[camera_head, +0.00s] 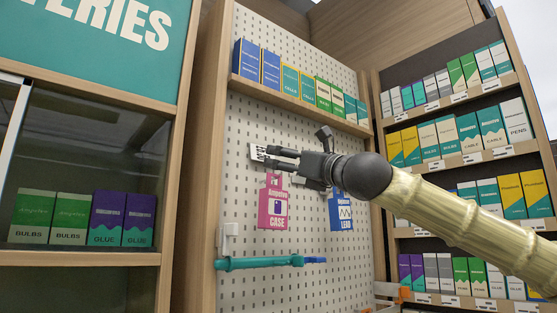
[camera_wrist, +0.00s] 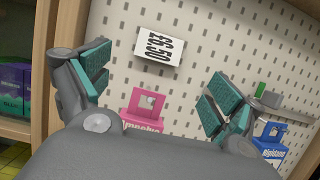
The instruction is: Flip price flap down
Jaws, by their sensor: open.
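The price flap (camera_wrist: 160,46) is a small white card printed with a price, in front of the pegboard near the top middle of the wrist view. Its upper edge, lower edge and face show; I cannot tell its hinge position. In the head view the price flap (camera_head: 257,153) shows as a white patch at the tips of my gripper (camera_head: 270,156), above a pink case pack (camera_head: 273,207). In the wrist view my gripper (camera_wrist: 155,88) is open, its teal-padded fingers spread apart, with the flap beyond and between them. Nothing is held, and contact is not visible.
A blue lead pack (camera_head: 341,212) hangs right of the pink pack. A shelf of boxes (camera_head: 300,90) runs above, and a teal rod (camera_head: 260,262) juts out below. A wooden side panel (camera_head: 205,150) bounds the left. Stocked shelves (camera_head: 455,140) stand at right.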

